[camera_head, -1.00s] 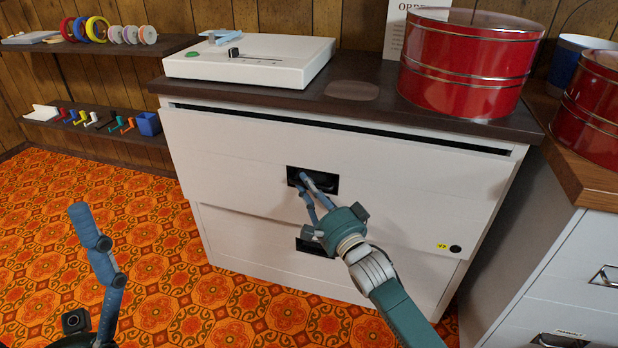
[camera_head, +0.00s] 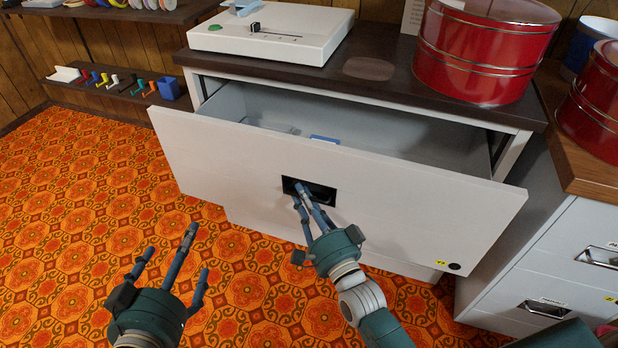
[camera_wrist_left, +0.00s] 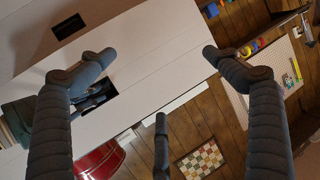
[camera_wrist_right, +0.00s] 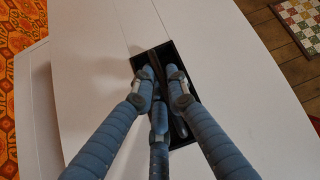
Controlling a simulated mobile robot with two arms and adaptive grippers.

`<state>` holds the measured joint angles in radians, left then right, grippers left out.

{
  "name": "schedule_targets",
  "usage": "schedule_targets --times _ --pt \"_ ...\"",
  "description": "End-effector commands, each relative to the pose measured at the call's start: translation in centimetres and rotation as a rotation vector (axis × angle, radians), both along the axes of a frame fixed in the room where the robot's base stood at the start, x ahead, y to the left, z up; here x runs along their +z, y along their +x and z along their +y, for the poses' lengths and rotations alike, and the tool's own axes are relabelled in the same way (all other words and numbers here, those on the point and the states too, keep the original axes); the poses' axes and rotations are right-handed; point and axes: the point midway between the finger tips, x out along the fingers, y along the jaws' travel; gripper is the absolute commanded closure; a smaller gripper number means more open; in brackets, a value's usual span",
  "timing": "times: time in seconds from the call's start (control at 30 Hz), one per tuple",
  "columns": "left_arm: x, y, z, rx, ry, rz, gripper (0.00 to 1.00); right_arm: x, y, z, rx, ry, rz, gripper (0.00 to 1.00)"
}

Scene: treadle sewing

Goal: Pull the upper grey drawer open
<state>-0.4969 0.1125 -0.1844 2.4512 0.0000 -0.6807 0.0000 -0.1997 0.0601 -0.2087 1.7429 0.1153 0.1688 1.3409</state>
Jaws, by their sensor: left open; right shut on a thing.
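The upper grey drawer (camera_head: 400,195) stands well out from its cabinet, and its inside (camera_head: 370,150) shows with a small blue thing (camera_head: 325,139) in it. My right gripper (camera_head: 299,192) has its fingers in the black recessed handle (camera_head: 322,193) and is shut on it. In the right wrist view the fingers (camera_wrist_right: 160,88) reach into the black handle recess (camera_wrist_right: 168,62). My left gripper (camera_head: 180,262) is open and empty, above the floor left of the drawer front. In the left wrist view its fingers (camera_wrist_left: 155,75) are spread apart, with the drawer front (camera_wrist_left: 150,60) beyond.
A white device (camera_head: 275,35) and a red round tin (camera_head: 480,50) stand on the dark cabinet top (camera_head: 385,95). A second cabinet (camera_head: 550,260) is close on the right. Wall shelves (camera_head: 120,85) hold small items at the left. The orange patterned floor (camera_head: 80,200) is clear.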

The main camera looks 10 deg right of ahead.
Motion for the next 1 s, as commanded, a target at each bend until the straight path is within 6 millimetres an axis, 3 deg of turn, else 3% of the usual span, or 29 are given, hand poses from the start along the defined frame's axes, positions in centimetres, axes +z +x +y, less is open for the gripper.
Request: schedule_targets --times 0.1,0.3,0.5,0.67,1.0 --pt "-3.7 -2.3 1.1 0.012 0.045 0.19 0.1 0.1 -1.7 1.0 -0.001 0.005 0.007 1.0" --pt "-8.9 -7.6 3.2 0.033 0.112 0.489 0.1 0.0 -4.3 2.8 -0.001 0.006 0.008 1.0" --pt "-12.1 -13.8 5.1 0.053 0.169 0.757 0.1 0.0 -7.0 4.6 -0.001 0.004 0.008 1.0" --pt "-13.2 -18.2 6.4 0.066 0.203 0.929 0.1 -0.1 -8.9 5.9 0.0 0.004 0.008 1.0" --pt "-12.5 -18.3 6.4 0.065 0.203 0.933 0.1 -0.2 -11.4 7.5 -0.001 0.003 0.006 1.0"
